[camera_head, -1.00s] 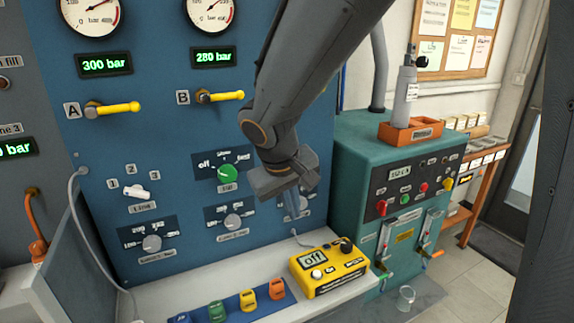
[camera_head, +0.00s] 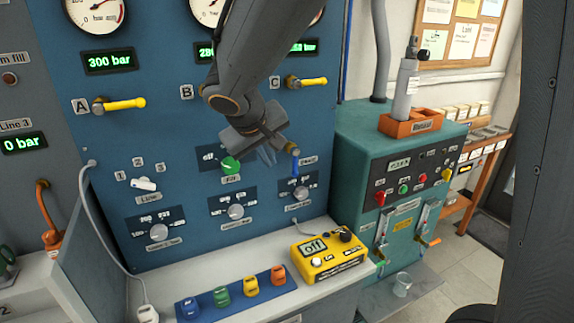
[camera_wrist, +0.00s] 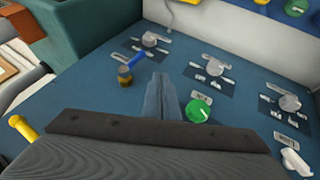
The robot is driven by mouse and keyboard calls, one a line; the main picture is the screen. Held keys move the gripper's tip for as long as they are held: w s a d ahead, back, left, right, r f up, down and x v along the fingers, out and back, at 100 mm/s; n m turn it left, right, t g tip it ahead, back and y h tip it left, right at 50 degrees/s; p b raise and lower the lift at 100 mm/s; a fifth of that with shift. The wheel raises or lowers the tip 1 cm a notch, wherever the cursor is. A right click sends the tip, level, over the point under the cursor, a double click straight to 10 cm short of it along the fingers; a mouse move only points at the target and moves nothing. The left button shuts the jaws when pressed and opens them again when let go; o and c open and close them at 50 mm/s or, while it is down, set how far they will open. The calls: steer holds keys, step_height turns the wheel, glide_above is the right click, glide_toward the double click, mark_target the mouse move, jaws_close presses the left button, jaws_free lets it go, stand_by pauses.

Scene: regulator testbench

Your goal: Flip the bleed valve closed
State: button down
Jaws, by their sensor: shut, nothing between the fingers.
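The bleed valve is a small brass stub with a blue lever (camera_head: 295,166) on the right side of the blue panel, beside a small label. In the head view its lever hangs downward. In the wrist view the blue lever (camera_wrist: 136,60) points away from its brass stub (camera_wrist: 124,78). My gripper (camera_head: 267,155) is shut and empty, just left of the valve in the head view. In the wrist view its closed fingers (camera_wrist: 164,97) lie between the valve and the green knob (camera_wrist: 197,110), apart from the lever. Exact depth to the panel is unclear.
A green Fill knob (camera_head: 230,165) is close to the gripper, partly bordered by it. Grey dials (camera_head: 236,211) sit below. Yellow lever C (camera_head: 306,82) is above the valve. A yellow meter (camera_head: 328,256) and colored tags stand on the ledge below. A teal cabinet (camera_head: 352,160) stands right.

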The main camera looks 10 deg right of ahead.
mark_target(295, 164)
steer(key=w+d+f+p, duration=0.3)
steer(key=w+d+f, duration=0.2)
steer(key=f, duration=0.1)
steer(key=shift+w+d, duration=0.3)
steer(key=shift+d, duration=0.1)
